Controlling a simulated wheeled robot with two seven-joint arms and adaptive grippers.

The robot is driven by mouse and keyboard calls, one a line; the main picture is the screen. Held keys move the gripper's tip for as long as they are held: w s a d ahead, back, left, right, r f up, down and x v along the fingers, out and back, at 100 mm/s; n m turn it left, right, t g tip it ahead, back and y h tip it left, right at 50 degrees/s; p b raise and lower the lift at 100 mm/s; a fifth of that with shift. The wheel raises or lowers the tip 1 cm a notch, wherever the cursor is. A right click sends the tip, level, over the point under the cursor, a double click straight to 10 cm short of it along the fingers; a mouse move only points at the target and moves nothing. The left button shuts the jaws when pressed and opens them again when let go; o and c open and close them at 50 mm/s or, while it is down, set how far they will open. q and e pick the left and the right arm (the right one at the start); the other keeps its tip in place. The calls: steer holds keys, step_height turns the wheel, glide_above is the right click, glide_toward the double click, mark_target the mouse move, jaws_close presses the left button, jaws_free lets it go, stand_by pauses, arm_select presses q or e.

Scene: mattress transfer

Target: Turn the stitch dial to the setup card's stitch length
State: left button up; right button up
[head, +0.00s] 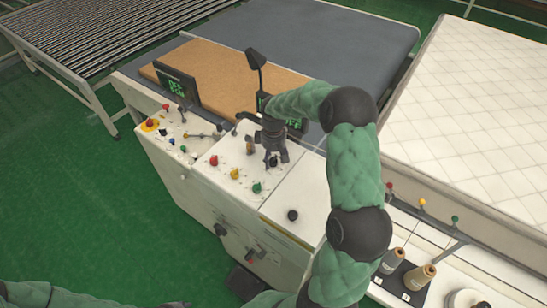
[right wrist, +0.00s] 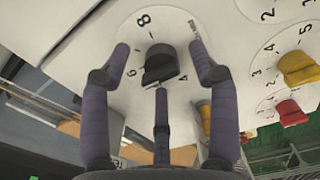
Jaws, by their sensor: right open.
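A black knob (right wrist: 160,62) sits on a round white dial plate (right wrist: 143,35) in the right wrist view. An 8 and a 6 show on the plate, with part of another numeral lower right; the knob's exact setting cannot be read. My right gripper (right wrist: 159,52) is open, with two fingers apart on either side of the knob and a third below it. In the head view my right gripper (head: 273,157) is over the control panel (head: 212,175) and hides much of the dial there. I cannot identify the setup card. My left gripper is out of view.
Red (head: 214,160), yellow (head: 235,173) and green (head: 256,187) knobs stand close to my right gripper. A lit green-text screen (head: 177,86) is behind the panel; a second is partly behind my arm. A quilted mattress (head: 475,125) lies to the right.

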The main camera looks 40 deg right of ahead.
steer(key=shift+f, duration=0.2)
jaws_close()
stand_by(0.3)
steer(key=m+b, duration=0.2)
steer(key=m, duration=0.2)
steer(key=shift+w+b, duration=0.1)
steer(key=shift+b, duration=0.3)
steer(key=m+b, duration=0.2)
steer(key=m, duration=0.3)
steer(key=shift+r+m, duration=0.1)
steer(key=shift+m, duration=0.3)
